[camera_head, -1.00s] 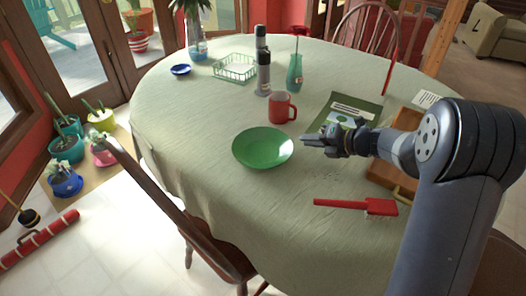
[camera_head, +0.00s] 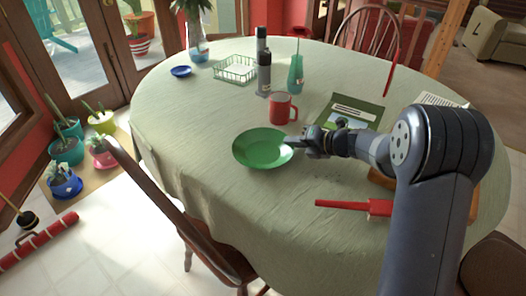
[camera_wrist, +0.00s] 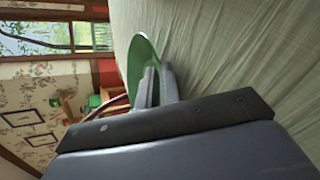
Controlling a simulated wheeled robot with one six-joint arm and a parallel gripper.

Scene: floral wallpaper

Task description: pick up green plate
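The green plate (camera_head: 262,150) lies flat on the table, left of my gripper (camera_head: 291,143). My gripper reaches in from the right, with its fingertips at the plate's right rim. In the wrist view the plate (camera_wrist: 142,52) shows nearly edge-on, just beyond the fingers of my gripper (camera_wrist: 157,72). The fingers stand a small gap apart, with the near rim at or between their tips. Whether they touch the rim is unclear. The fingers hide part of the rim.
A red mug (camera_head: 282,108) stands just behind the plate. A red brush (camera_head: 352,206) lies in front. The tablecloth (camera_head: 190,125) left of the plate is clear.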

